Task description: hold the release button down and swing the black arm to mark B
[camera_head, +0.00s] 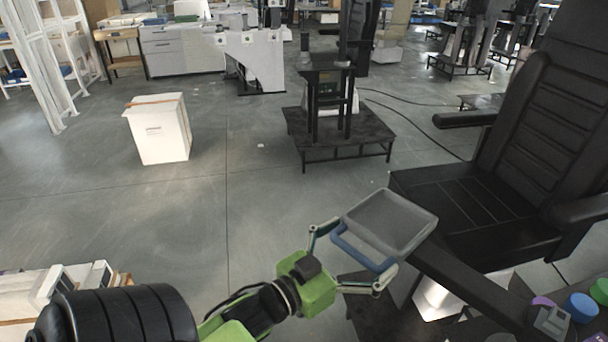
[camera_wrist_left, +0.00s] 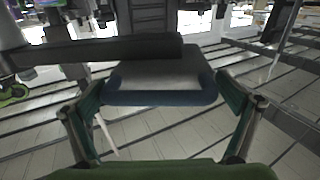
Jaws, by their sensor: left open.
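The black arm (camera_head: 470,287) runs from the lower right to a grey tray-like panel (camera_head: 385,222) beside the black seat. A blue handle-like bar (camera_head: 357,252) lies along the panel's near edge. My green left gripper (camera_head: 364,245) is open, with one finger at each side of the blue bar; I cannot tell whether they touch. In the left wrist view the panel (camera_wrist_left: 160,75) and its blue edge sit between the spread fingers, with the black arm (camera_wrist_left: 90,52) passing behind at left. I cannot make out the release button or mark B. My right gripper is not in view.
A black padded chair (camera_head: 545,115) stands close at the right. Blue (camera_head: 581,307), green and purple round parts sit at the lower right. A white cabinet (camera_head: 158,129) and a black platform (camera_head: 340,135) stand farther off, with open floor between.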

